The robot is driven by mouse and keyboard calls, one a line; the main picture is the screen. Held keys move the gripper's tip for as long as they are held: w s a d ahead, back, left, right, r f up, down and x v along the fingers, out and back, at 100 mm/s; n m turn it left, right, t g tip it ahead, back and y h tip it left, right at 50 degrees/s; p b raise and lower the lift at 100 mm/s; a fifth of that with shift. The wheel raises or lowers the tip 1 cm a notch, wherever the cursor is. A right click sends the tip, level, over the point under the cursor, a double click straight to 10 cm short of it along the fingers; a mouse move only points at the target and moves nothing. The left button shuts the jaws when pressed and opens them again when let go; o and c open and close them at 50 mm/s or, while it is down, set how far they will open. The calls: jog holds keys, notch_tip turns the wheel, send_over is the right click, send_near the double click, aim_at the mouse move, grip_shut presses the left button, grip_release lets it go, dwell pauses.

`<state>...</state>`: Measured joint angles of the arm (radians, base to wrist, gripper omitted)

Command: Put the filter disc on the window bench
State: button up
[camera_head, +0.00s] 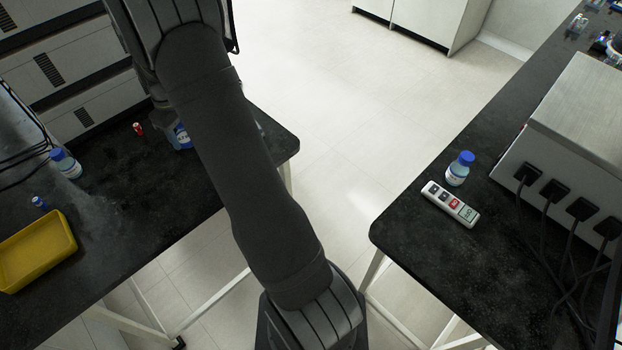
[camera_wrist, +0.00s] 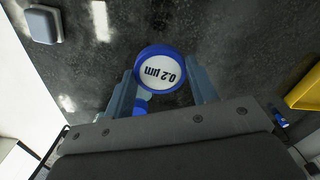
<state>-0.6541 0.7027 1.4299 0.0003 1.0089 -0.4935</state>
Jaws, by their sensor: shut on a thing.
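The filter disc (camera_wrist: 160,66) has a blue rim and a white face marked "0.2 µm" in the wrist view. My gripper (camera_wrist: 162,75) is shut on it, one finger on each side. Dark bench surface lies below; I cannot tell whether the disc touches it. A second dark bench (camera_head: 400,235) stands at the right. Neither bench is marked as the window bench.
The left bench holds a yellow tray (camera_head: 38,250), a blue-capped bottle (camera_head: 66,164), a small vial (camera_head: 39,202) and a red item (camera_head: 138,129). The right bench holds another bottle (camera_head: 459,168), a remote-like device (camera_head: 450,204) and a metal box (camera_head: 580,125) with cables. Open floor separates them.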

jog(key=w+d+r+m, duration=0.15)
jog(key=d+m, duration=0.25)
jog(key=d, duration=1.3)
jog(key=w+d+m, duration=0.3)
jog(key=d, duration=1.3)
jog(key=s+d+m, duration=0.3)
jog(key=s+d, duration=0.3)
jog(key=d, duration=0.3)
jog(key=s+d+r+m, duration=0.1)
jog(key=s+d+m, duration=0.1)
jog(key=s+d, duration=0.45)
jog(key=s+d+m, duration=0.3)
jog(key=s+d, duration=0.2)
jog(key=d, duration=0.5)
jog(key=s+d+m, duration=0.2)
jog(key=s+d, duration=0.1)
jog(key=s, duration=0.5)
jog(key=s+d+m, duration=0.3)
jog(key=s+d, duration=0.1)
jog(key=s, duration=0.5)
send_over(418, 220)
notch_tip(418, 220, down, 7)
jog(key=shift+r, duration=0.1)
jog(key=shift+f, duration=2.15)
